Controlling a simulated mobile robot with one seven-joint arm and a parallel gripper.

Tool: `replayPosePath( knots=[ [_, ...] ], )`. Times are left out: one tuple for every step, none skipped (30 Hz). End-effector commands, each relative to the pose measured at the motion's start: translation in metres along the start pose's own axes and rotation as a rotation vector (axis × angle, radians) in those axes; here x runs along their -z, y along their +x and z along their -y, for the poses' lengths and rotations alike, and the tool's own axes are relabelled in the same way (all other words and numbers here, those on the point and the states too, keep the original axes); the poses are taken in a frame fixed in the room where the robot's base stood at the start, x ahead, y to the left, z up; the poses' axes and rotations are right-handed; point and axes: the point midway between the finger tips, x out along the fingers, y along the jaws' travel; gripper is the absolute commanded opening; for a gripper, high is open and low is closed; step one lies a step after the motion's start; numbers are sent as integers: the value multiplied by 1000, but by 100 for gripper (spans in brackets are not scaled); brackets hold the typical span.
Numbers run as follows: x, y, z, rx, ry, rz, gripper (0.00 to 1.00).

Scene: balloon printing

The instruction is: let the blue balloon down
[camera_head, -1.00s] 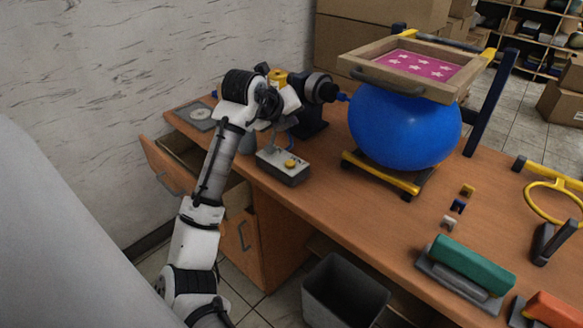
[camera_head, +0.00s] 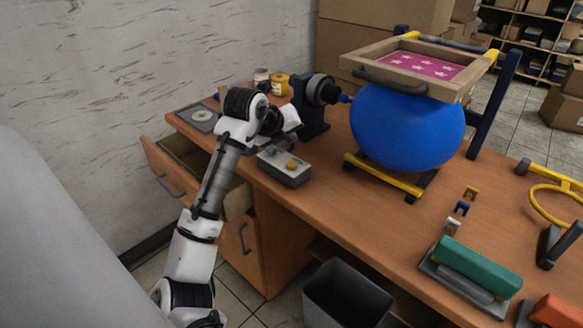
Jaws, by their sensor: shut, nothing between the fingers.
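The blue balloon (camera_head: 405,128) is large, round and inflated. It sits under a wooden frame with a pink starred screen (camera_head: 418,64). A blue nozzle on a dark pump-like device (camera_head: 318,98) points at its left side. A grey control box (camera_head: 284,168) with a yellow button (camera_head: 292,165) stands on the desk in front of that device. My gripper (camera_head: 283,147) is shut and empty, pointing down just above the back of the box. The arm partly hides its fingers, and I cannot tell whether it touches the box.
Jars (camera_head: 279,84) stand behind my wrist. An open drawer (camera_head: 170,168) juts out at left, and a grey bin (camera_head: 347,293) stands below.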

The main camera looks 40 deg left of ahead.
Motion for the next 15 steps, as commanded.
replayPosePath(
  knots=[
    [6, 8, -7, 0, -1, 0, 0],
    [8, 11, -9, -1, -2, 0, 0],
    [12, 15, -12, -1, -2, 0, 0],
    [14, 19, -15, -1, -1, -1, 0],
    [16, 22, -16, -1, -1, -1, 0],
    [20, 27, -20, 2, -1, -1, 0],
    [22, 30, -21, 2, -1, -1, 0],
    [23, 32, -23, 2, 0, -1, 0],
    [25, 34, -24, 1, 0, 0, 0],
    [26, 35, -25, 1, 0, 0, 0],
    [26, 36, -26, 1, 0, 0, 0],
    [27, 37, -27, 1, 0, 1, 0],
    [27, 37, -27, 1, 0, 1, 0],
    [27, 37, -27, 1, 0, 1, 0],
    [27, 37, -27, 0, 0, 1, 0]
  ],
)
